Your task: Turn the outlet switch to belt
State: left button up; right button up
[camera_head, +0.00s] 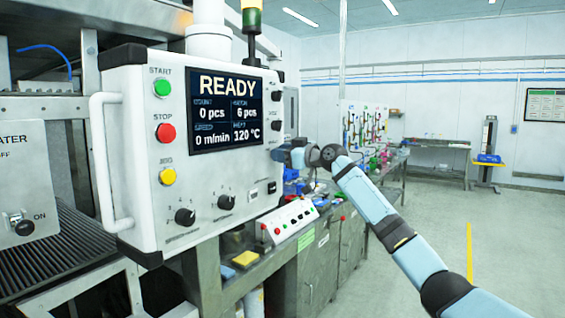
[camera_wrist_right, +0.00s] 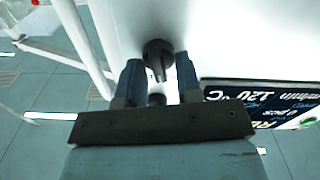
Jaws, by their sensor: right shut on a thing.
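A white control panel (camera_head: 128,140) with a lit READY display (camera_head: 228,112) fills the left and middle of the head view. My right gripper (camera_head: 280,155) is at the panel's right edge, beside the display. In the right wrist view, my right gripper (camera_wrist_right: 160,76) has its two blue-grey fingers on either side of a black rotary knob (camera_wrist_right: 158,50), shut on its bar. In the head view this knob is hidden by the gripper. No outlet label is readable, so I cannot tell the knob's setting. My left gripper is not in view.
Two more black knobs (camera_head: 276,125) sit above my gripper on the panel's right edge. Green, red and yellow buttons (camera_head: 166,132) and two lower knobs (camera_head: 185,216) are on its face. A white handle (camera_head: 100,160) is at its left. A cluttered bench (camera_head: 340,215) stands behind; floor at right is open.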

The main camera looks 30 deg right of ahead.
jog(key=n+b, duration=0.1)
jog(key=n, duration=0.2)
jog(key=shift+a+f, duration=0.1)
jog(key=shift+n+b, duration=0.3)
dwell(0.4)
jog(key=o, duration=0.9)
jog(key=shift+c, duration=0.2)
jog(key=shift+s, duration=0.1)
